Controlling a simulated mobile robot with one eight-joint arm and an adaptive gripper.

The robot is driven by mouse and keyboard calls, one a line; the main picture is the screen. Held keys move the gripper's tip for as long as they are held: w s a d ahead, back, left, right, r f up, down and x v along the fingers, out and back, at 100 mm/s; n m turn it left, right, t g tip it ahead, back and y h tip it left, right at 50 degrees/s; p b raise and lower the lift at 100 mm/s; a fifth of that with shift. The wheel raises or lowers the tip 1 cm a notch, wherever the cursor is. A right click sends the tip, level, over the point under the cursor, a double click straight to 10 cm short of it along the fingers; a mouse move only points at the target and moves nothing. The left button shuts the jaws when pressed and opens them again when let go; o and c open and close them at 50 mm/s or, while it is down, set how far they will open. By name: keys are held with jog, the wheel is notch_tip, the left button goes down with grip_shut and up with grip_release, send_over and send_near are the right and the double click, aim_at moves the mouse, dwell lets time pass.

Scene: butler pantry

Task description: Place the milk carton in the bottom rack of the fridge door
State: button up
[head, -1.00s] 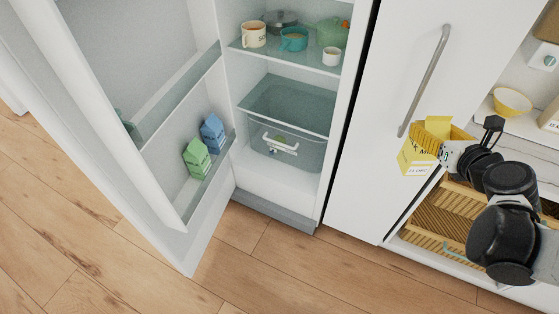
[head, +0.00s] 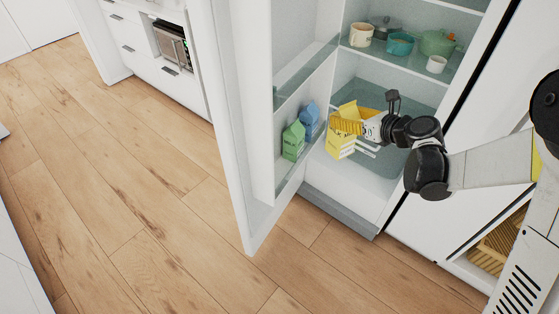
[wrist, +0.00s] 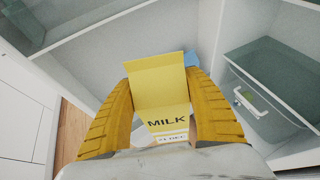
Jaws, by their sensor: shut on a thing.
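The yellow milk carton (head: 341,143) is in my gripper (head: 347,120), in front of the open fridge. In the wrist view the carton (wrist: 160,85) sits between the two yellow fingers, its MILK label facing the camera, and my gripper (wrist: 161,110) is shut on it. The open fridge door (head: 258,150) stands to the left. Its bottom rack (head: 291,177) holds a green carton (head: 293,140) and a blue carton (head: 310,119). The held carton is just right of these two, apart from the rack as far as I can tell.
An upper door rack (head: 305,75) is above. Fridge shelves hold a cup (head: 361,35), a teal pot (head: 400,44), a green pot (head: 437,43) and a white mug (head: 436,64). A drawer (wrist: 262,107) lies right in the wrist view. Wood floor (head: 150,190) is clear.

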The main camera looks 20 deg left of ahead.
jog(key=a+f+n+g+y+b, duration=0.1)
jog(key=a+f+n+g, duration=0.1)
jog(key=a+f, duration=0.35)
jog(key=s+a+f+n+g+y+b, duration=0.1)
jog(key=a+f+n+g, duration=0.1)
jog(key=a, duration=0.6)
jog(key=a+f+n+g+y, duration=0.1)
jog(key=a+f+n+g, duration=0.15)
jog(key=a, duration=0.45)
notch_tip(320, 180, down, 11)
jog(key=b, duration=0.4)
jog(key=shift+r+m+t, duration=0.2)
jog(key=shift+m+t, duration=0.25)
jog(key=shift+s, duration=0.1)
jog(key=shift+f+b, duration=0.2)
jog(key=shift+b, duration=0.15)
jog(key=o, duration=1.4)
jog(key=shift+r, duration=0.15)
